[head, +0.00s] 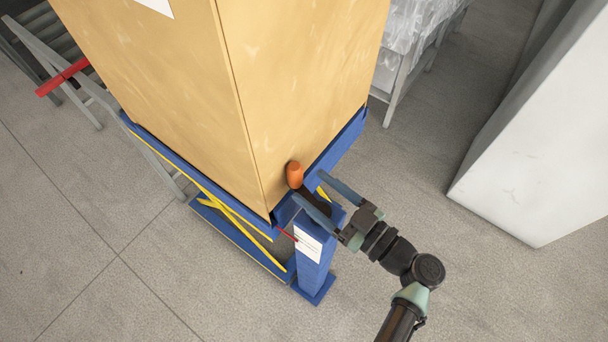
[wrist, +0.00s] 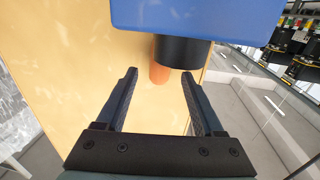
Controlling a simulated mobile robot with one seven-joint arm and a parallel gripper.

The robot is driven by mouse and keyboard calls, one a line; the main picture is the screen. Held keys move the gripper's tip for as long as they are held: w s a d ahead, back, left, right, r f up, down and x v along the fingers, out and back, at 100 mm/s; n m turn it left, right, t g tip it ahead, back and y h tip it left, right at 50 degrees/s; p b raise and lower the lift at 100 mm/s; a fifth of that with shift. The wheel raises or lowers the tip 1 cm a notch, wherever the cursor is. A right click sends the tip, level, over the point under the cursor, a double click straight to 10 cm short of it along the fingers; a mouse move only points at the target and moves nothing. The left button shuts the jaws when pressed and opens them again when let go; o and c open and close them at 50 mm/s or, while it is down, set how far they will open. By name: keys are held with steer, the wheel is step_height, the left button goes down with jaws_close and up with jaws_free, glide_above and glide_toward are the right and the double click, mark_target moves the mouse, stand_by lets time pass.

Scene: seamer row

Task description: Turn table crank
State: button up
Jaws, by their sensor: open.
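The table crank has an orange handle (head: 295,174) and a dark arm (head: 317,207), at the blue post (head: 311,254) of the lift table (head: 338,148). My gripper (head: 309,185) is open, its fingers pointing toward the large box, with the crank arm showing between them and the handle just past the fingertips. In the wrist view the orange handle (wrist: 160,73) appears between the fingertips, partly behind a black cylinder (wrist: 182,52) under a blue block (wrist: 200,14). The fingers do not visibly touch the handle; its exact depth is hard to tell.
A tall tan box (head: 170,90) stands on the lift table, close behind the crank. A small red pointer (head: 287,235) sticks out by the post's white label (head: 307,245). A pale grey block (head: 540,150) stands at right. Open floor (head: 420,150) lies between.

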mark_target(301, 179)
steer(key=shift+x, duration=1.75)
jaws_close()
